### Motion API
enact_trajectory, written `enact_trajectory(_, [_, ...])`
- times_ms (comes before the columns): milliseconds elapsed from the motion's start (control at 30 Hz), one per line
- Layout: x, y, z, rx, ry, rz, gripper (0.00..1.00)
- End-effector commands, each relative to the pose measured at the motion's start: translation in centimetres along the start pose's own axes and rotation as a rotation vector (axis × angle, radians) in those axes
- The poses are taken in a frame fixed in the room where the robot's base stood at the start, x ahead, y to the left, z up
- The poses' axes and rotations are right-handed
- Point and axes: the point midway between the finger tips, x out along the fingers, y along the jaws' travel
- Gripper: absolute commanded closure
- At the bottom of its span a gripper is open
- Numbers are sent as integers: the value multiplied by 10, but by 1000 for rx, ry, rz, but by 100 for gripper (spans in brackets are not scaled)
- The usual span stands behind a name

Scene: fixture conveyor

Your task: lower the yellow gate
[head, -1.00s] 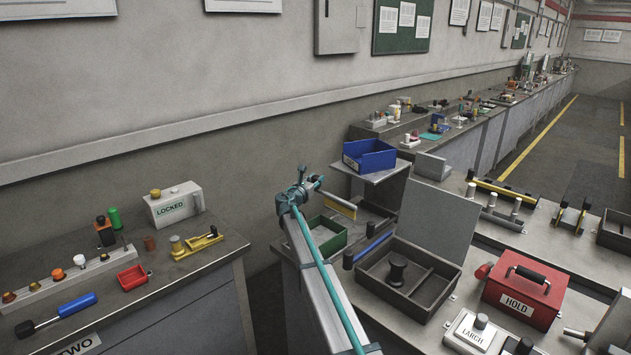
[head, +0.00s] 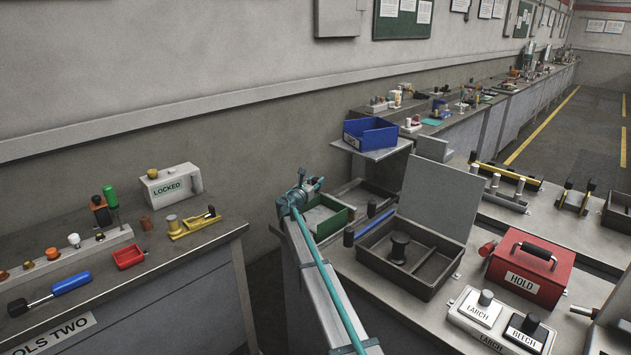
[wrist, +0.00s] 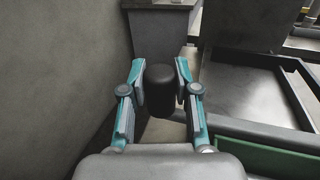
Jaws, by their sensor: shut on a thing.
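My gripper (head: 312,186) is at the far left end of the right-hand bench, above the green-walled tray. In the wrist view its fingers (wrist: 160,82) are on either side of a dark rounded knob (wrist: 160,90) and are shut on it. What the knob is attached to is hidden below it. The yellow gate cannot be made out in either current view; my gripper and arm cover part of this area in the head view.
A green-walled tray (head: 332,224) lies just right of my arm. Beside it are a blue bar (head: 372,232) with black end posts and an open grey box (head: 440,283). A blue bin (head: 372,135) stands behind on a raised shelf. The plain wall is close on the left.

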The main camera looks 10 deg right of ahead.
Motion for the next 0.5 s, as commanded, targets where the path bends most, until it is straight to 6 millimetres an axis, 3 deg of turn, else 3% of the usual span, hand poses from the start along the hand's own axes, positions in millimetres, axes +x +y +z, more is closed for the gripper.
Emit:
enact_trajectory(100, [-1, -1, -5, 2, 7, -2, 100])
enact_trajectory(133, [-1, -1, -5, 2, 7, -2, 68])
enact_trajectory(267, [-1, -1, -4, 2, 7, -2, 47])
enact_trajectory(500, [-1, -1, -3, 2, 5, -1, 43])
